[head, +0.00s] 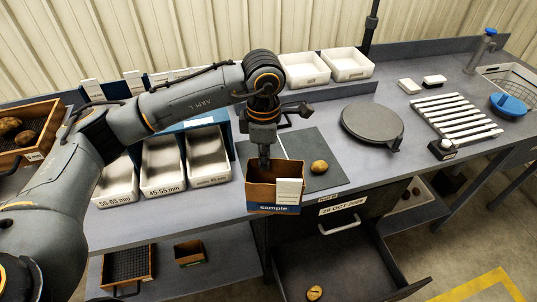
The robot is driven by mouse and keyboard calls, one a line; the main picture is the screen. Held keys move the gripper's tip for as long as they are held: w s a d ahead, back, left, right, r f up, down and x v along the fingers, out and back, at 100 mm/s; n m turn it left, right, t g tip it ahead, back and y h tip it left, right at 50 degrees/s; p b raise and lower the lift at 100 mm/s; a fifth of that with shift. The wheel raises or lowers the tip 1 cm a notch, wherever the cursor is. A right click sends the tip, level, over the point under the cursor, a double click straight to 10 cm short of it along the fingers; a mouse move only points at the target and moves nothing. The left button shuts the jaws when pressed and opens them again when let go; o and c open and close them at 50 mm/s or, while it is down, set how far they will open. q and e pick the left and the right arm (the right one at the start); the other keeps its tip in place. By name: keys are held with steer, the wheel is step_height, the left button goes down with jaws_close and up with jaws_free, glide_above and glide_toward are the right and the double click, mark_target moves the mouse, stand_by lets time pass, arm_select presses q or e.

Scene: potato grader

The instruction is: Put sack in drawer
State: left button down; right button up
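The brown open-topped sack (261,193), with a blue band reading "sample" and a white tag, is upright at the table's front edge. Its lower end overlaps that edge in the head view. My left gripper (265,163) points down at its back rim, with fingers close together and seemingly pinching the rim; the fingertips are partly hidden. Below, a dark open drawer (345,262) extends from under the table, with a potato (315,293) in its lower part. My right gripper is not in view.
A round dark plate (371,121) and a white slatted rack (454,122) are to the right. Labelled trays (163,165) stand left. A small crate (189,253) is on the lower shelf.

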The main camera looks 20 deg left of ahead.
mark_target(248, 184)
arm_select(q)
steer(key=s+m, duration=0.2)
steer(key=m, duration=0.1)
steer(key=s+a+f+m+b, duration=0.1)
steer(key=s+m, duration=0.1)
steer(key=m, duration=0.2)
steer(key=s+f+m, duration=0.1)
steer(key=s+m, duration=0.1)
steer(key=m, duration=0.1)
steer(key=shift+s+a+m, duration=0.15)
steer(key=shift+a+m, duration=0.2)
steer(key=shift+m, duration=0.05)
steer(key=s+a+f+m+b, duration=0.1)
steer(key=s+m, duration=0.5)
steer(key=m, duration=0.4)
steer(key=shift+s+a+f, duration=0.15)
steer(key=shift+a+f, duration=0.1)
steer(key=shift+d, duration=0.1)
